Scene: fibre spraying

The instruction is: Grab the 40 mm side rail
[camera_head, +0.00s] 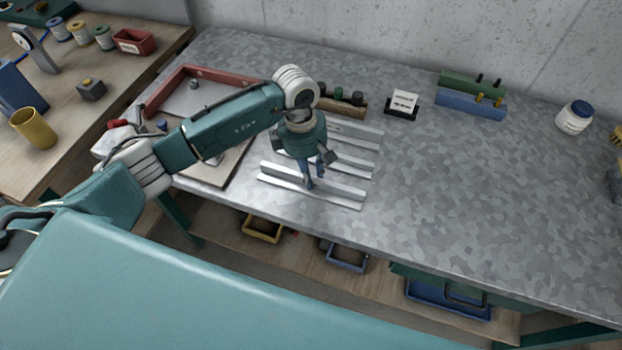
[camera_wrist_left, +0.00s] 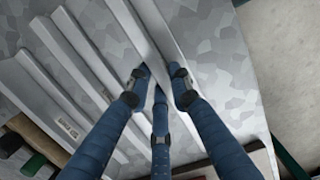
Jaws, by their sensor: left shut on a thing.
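Several silver metal rails lie side by side on the grey bench top. The rail nearest the bench's front edge (camera_head: 335,200) is under my left gripper (camera_head: 312,181). In the left wrist view, the blue fingers of my left gripper (camera_wrist_left: 161,76) are closed on this rail (camera_wrist_left: 157,30), which runs between the fingertips. The rail appears to rest on the bench. The other rails (camera_wrist_left: 45,75) lie beside it, toward the wall. No 40 mm marking can be read. My right gripper is not in view.
A red-rimmed tray (camera_head: 212,74) stands left of the rails. Behind them are a wooden block with dark knobs (camera_head: 345,107) and a small white card stand (camera_head: 403,103). Blue and green blocks (camera_head: 470,104) and a white jar (camera_head: 574,118) stand farther right.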

